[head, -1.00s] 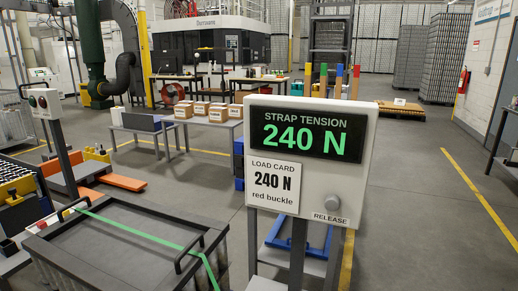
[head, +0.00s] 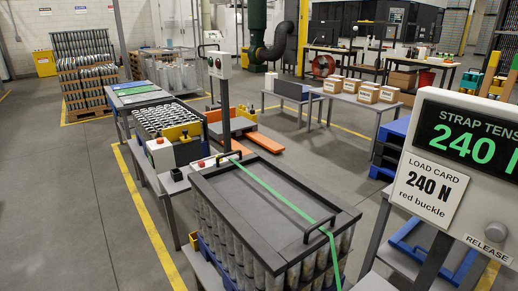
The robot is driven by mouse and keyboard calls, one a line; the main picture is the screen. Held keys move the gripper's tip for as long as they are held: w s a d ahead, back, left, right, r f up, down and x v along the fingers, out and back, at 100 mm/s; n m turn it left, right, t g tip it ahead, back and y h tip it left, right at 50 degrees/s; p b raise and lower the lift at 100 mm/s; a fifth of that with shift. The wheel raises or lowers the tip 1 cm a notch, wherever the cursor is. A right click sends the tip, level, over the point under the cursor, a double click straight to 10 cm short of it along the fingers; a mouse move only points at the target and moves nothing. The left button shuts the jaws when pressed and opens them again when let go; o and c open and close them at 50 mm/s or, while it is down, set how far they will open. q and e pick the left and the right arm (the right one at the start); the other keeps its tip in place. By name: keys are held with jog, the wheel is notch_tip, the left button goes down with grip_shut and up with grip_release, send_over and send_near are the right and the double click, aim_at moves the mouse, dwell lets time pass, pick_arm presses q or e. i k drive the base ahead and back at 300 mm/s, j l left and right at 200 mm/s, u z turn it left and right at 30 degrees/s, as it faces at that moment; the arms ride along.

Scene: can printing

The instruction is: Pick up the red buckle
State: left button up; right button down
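No red buckle can be made out for certain. A small red spot (head: 201,164) shows at the left corner of the dark tray lid (head: 240,193), too small to identify. A green strap (head: 270,189) runs across the lid and down its front side, over a stack of cans (head: 232,236). The strap tension display (head: 467,137) at the right reads 240 N and is cut off by the picture edge. Its load card (head: 428,189) reads "240 N red buckle". Neither of my grippers is in view.
A grey table (head: 352,103) with cardboard boxes stands behind. A conveyor (head: 160,118) with cans and a post with a button box (head: 222,65) stand left of the lid. Blue frames (head: 425,247) are below the display. The floor at left is clear.

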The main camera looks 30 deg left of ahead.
aim_at(202, 164)
jog(key=u, duration=1.3)
